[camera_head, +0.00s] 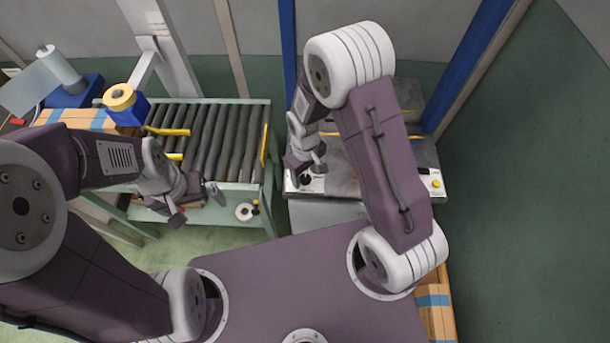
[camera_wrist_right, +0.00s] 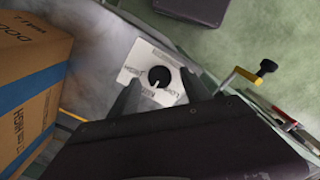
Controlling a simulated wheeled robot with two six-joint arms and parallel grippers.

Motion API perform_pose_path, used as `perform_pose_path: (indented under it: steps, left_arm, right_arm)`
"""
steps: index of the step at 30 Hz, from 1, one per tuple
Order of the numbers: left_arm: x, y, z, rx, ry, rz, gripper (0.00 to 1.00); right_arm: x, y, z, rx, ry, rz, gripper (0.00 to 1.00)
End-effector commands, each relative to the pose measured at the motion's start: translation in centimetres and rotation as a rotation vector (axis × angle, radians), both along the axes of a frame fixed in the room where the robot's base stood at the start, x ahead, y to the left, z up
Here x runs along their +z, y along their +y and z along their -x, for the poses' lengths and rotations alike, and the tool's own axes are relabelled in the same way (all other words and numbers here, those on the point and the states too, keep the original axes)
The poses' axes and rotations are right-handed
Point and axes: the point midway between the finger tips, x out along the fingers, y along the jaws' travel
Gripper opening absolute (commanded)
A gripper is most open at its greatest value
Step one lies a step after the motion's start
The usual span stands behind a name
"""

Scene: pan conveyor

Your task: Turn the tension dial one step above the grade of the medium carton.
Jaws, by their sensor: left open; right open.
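The black dial (camera_wrist_right: 159,76) sits on a white labelled plate (camera_wrist_right: 137,67). Its white pointer mark faces the plate's lower edge in the right wrist view; one label seems to read LOW, the others are too blurred. My right gripper (camera_wrist_right: 161,84) is open, its fingers at either side of the dial; I cannot tell whether they touch it. In the head view, this gripper (camera_head: 306,168) is over the machine's front panel. A brown carton (camera_wrist_right: 28,75) with a blue band is beside it; its print is partly cut off. My left gripper (camera_head: 196,206) is open and empty by the roller conveyor's front.
The roller conveyor (camera_head: 215,130) has yellow guides. A blue tape dispenser (camera_head: 128,108) and blue-banded cartons (camera_head: 75,117) are at left. A tape roll (camera_head: 245,211) lies on the lower shelf. More cartons (camera_head: 437,312) stand at lower right. Blue posts (camera_head: 470,60) rise behind the machine.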

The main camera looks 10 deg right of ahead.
Motion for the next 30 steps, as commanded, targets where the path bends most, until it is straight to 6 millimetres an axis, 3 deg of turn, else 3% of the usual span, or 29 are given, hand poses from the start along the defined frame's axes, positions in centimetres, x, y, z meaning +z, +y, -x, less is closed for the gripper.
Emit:
perform_pose_path:
  steps: [3,11,15,17,30]
  left_arm:
    - [-0.09,0.00,0.01,0.000,0.000,0.000,1.00]
    - [-0.08,0.00,0.00,0.000,0.000,0.000,1.00]
    - [-0.08,0.00,0.00,0.000,0.000,0.000,1.00]
    - [-0.08,0.00,0.00,0.000,0.000,0.000,1.00]
    - [0.41,0.00,0.00,0.000,0.000,0.000,1.00]
  right_arm:
    - [-0.91,-0.01,0.01,0.000,0.000,0.000,0.56]
    - [-1.02,0.00,-0.01,0.000,-0.001,0.000,0.53]
    - [-1.01,0.00,-0.01,0.000,-0.001,0.000,0.14]
    - [-1.00,0.00,-0.01,0.000,-0.001,0.000,0.00]
    - [-0.86,0.00,-0.01,-0.104,0.000,0.000,0.00]
